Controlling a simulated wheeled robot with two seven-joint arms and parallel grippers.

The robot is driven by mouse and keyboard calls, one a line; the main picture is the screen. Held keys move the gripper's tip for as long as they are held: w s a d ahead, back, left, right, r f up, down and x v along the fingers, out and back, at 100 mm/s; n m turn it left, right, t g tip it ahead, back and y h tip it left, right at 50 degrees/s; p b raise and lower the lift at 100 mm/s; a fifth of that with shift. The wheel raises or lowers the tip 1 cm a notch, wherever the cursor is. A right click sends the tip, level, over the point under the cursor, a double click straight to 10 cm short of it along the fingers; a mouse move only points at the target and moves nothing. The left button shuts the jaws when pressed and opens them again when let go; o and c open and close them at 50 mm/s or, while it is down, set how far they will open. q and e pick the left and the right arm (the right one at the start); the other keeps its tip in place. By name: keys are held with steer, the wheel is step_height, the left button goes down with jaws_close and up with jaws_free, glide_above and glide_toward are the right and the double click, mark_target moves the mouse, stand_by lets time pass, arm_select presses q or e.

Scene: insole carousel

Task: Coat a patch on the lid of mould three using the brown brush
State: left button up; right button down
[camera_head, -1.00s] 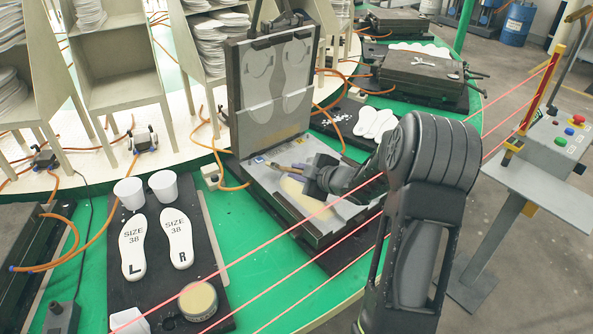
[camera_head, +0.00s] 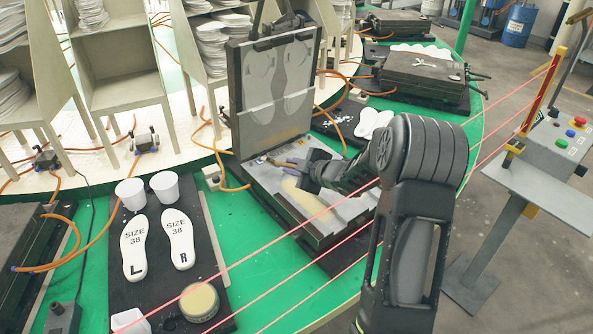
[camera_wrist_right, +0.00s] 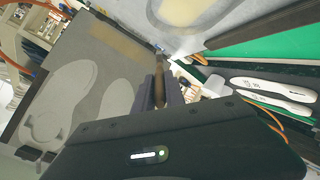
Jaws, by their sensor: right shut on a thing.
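The open mould's lid (camera_head: 262,92) stands upright, with a pair of insole shapes on its inner face; it also fills the left of the right wrist view (camera_wrist_right: 65,75). A tan band (camera_wrist_right: 112,38) crosses the lid there. My right gripper (camera_head: 303,168) is shut on the brown brush (camera_head: 284,164), above the mould's lower half near the lid's foot. The brush handle (camera_wrist_right: 160,88) shows between the fingers in the wrist view. I cannot tell whether its tip touches the lid. A pale yellow patch (camera_head: 306,202) lies on the lower half. My left gripper is not in view.
A black board at the left holds two white cups (camera_head: 130,193), insoles marked L (camera_head: 134,248) and R (camera_head: 179,240), and a round tin (camera_head: 199,301). A closed mould (camera_head: 420,75) stands behind. A control box (camera_head: 565,135) is at the right. Red lines cross the front.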

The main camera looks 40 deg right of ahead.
steer(key=shift+w+r+p, duration=0.2)
steer(key=shift+w, duration=1.05)
steer(key=shift+w+r+p, duration=0.15)
steer(key=shift+w+p, duration=0.05)
steer(key=shift+w, duration=1)
steer(key=shift+w+r, duration=0.1)
steer(key=shift+w, duration=0.35)
steer(key=shift+d, duration=0.15)
steer(key=d+p, duration=0.3)
steer(key=d, duration=0.1)
steer(key=shift+s, duration=0.15)
steer(key=shift+a, duration=0.2)
